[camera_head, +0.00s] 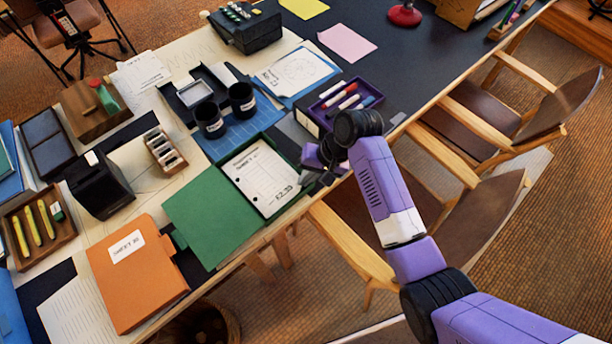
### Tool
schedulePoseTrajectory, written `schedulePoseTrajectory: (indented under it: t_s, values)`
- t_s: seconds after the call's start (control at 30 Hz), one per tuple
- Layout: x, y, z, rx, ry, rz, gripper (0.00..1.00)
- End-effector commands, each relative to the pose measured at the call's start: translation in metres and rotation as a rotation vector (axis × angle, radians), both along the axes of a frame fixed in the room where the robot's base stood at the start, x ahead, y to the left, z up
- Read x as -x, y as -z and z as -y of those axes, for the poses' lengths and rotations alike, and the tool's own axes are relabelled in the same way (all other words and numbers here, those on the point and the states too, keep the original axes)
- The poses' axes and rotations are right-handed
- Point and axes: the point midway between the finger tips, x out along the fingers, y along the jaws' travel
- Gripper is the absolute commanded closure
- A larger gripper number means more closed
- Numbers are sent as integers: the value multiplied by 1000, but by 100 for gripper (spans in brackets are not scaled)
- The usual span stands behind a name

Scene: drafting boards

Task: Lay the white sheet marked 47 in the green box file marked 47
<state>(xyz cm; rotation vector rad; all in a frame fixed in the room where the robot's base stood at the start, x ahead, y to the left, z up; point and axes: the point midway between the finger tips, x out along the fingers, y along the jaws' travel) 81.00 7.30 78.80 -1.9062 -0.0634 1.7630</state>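A green box file (212,217) lies open near the table's front edge, its green panel spread to the left. The print is too small to read for certain, so I cannot confirm the mark 47. My gripper (318,166) is just right of the sheet's right edge, low over the table edge. Its fingers are small and partly hidden by my wrist, so I cannot tell whether they are open or touch the sheet.
An orange box file (150,285) with a white label lies to the left. Two black mugs (241,100) stand on a blue mat behind the sheet. A purple tray of markers (345,100) is close behind my gripper. Wooden chairs (470,125) stand at the right.

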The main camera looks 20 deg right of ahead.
Motion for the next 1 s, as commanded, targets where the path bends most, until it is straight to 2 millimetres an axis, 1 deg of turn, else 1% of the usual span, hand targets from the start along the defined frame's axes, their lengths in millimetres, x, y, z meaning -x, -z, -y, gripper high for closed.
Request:
schedulePoseTrajectory:
  t_s: [0.93,0.97,1.0]
  values:
    - [2,0,-1,0,0,0,100]
    - [2,0,-1,0,0,0,97]
    - [2,0,-1,0,0,0,89]
